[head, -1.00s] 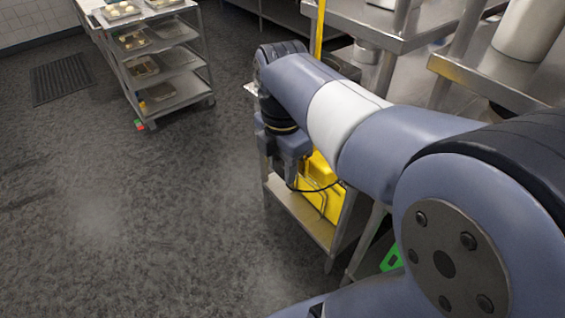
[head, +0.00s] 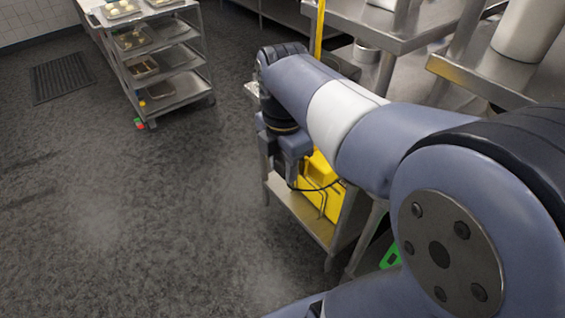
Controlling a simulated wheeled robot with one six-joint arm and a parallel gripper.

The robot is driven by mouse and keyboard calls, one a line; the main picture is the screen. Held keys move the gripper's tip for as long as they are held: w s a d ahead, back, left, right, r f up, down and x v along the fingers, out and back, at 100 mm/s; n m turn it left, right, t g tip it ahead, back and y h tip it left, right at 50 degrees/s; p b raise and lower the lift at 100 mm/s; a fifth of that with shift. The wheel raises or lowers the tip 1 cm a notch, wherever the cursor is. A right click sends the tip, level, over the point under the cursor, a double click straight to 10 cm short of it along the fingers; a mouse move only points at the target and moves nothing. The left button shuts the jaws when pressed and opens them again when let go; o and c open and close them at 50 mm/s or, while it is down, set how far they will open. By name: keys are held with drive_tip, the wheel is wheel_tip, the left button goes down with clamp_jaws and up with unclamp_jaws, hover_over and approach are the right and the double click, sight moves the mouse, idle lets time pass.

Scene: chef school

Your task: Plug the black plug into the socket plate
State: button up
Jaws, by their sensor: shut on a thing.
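My gripper (head: 291,178) points down at the end of my arm, above the lower shelf of a small steel cart. It is shut, with its fingertips small and dark in the head view. A thin black cable (head: 322,188) runs from just below the fingers to the right, across a yellow thing. The black plug itself cannot be made out; it is hidden at the fingers. The socket plate cannot be made out; my arm covers much of the cart's top.
The steel cart (head: 300,222) carries a yellow bucket-like thing (head: 322,172). Steel tables (head: 385,28) stand behind and to the right. A tray trolley (head: 178,100) stands at the back left. A green object (head: 391,256) lies low, beside my arm.

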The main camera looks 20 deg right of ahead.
drive_tip(key=shift+w+d, duration=0.25)
drive_tip(key=shift+d, duration=0.35)
drive_tip(key=o, duration=1.1)
drive_tip(key=shift+r, duration=0.1)
wheel_tip(320, 180, up, 11)
drive_tip(key=shift+f, duration=0.2)
wheel_tip(320, 180, down, 11)
drive_tip(key=shift+a, duration=0.1)
drive_tip(key=shift+s+a+r, duration=0.1)
drive_tip(key=shift+s+a, duration=0.05)
drive_tip(key=shift+a, duration=0.1)
